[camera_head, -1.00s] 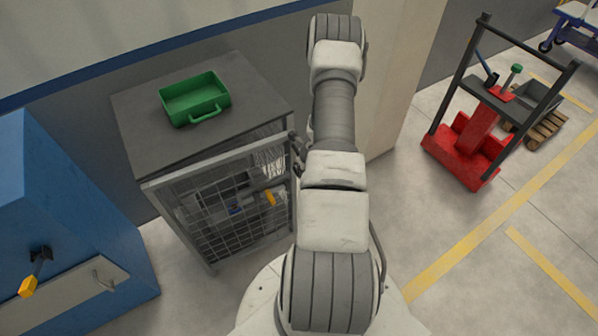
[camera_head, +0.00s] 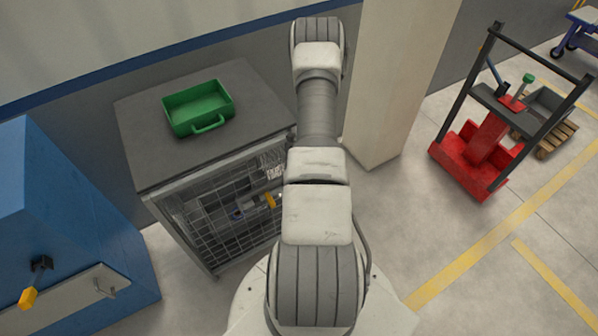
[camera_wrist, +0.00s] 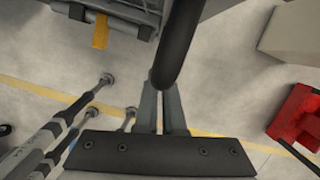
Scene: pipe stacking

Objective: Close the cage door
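The cage (camera_head: 205,275) is a grey box with a dark top, left of my arm in the head view. Its mesh door (camera_head: 225,215) is on the front and looks nearly flush with the body; any small gap cannot be made out. In the wrist view my gripper (camera_wrist: 162,90) has its two grey fingers close together with a narrow gap. A thick dark bar (camera_wrist: 182,40) ends at the fingertips; I cannot tell whether it is gripped. Part of the cage (camera_wrist: 125,12) shows at the top of the wrist view. My arm hides the gripper in the head view.
A green open box (camera_head: 197,108) stands on the cage top. A blue cabinet (camera_head: 75,215) is at the left and a pale pillar (camera_head: 395,90) behind my arm. A red and black stacker (camera_head: 490,140) stands at the right. The floor between has free room.

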